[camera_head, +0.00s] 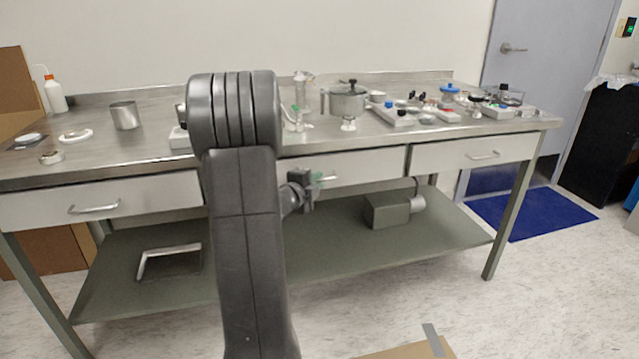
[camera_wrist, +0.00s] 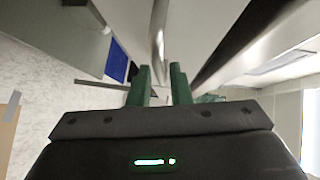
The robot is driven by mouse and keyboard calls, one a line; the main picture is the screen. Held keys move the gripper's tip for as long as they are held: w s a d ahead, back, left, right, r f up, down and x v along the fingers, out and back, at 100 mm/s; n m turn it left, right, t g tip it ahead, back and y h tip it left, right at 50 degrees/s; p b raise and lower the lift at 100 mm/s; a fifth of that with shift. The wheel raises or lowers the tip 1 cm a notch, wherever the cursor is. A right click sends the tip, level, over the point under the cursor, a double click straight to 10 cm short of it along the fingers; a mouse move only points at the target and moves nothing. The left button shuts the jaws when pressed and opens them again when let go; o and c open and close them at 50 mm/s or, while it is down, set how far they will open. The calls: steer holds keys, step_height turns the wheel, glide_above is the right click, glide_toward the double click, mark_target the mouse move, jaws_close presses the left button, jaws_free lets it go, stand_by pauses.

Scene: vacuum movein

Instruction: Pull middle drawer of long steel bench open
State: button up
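The long steel bench (camera_head: 150,150) has drawers in a row under its steel top. The middle drawer (camera_head: 365,168) has a pale front, partly hidden behind my arm. It looks flush with its neighbours. My gripper (camera_head: 322,177) is at the front of this drawer, by its handle, which it mostly hides. In the wrist view my gripper (camera_wrist: 160,75) has two green fingers set apart. The metal handle bar (camera_wrist: 157,25) runs down toward the gap between them. I cannot tell whether the fingers touch it.
The left drawer (camera_head: 140,197) and right drawer (camera_head: 450,155) look closed. A lower shelf (camera_head: 330,250) holds a grey box (camera_head: 388,210). A pot (camera_head: 348,102) and small lab items stand on the top. A cardboard piece (camera_head: 405,350) lies on the floor in front.

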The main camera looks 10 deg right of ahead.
steer(key=shift+x, duration=0.95)
steer(key=shift+c, duration=0.2)
jaws_close()
steer(key=shift+s, duration=0.15)
steer(key=s+d+b, duration=0.1)
steer(key=s+b, duration=0.4)
steer(key=s, duration=2.6)
steer(key=shift+s, duration=0.4)
steer(key=shift+o, duration=0.2)
jaws_free()
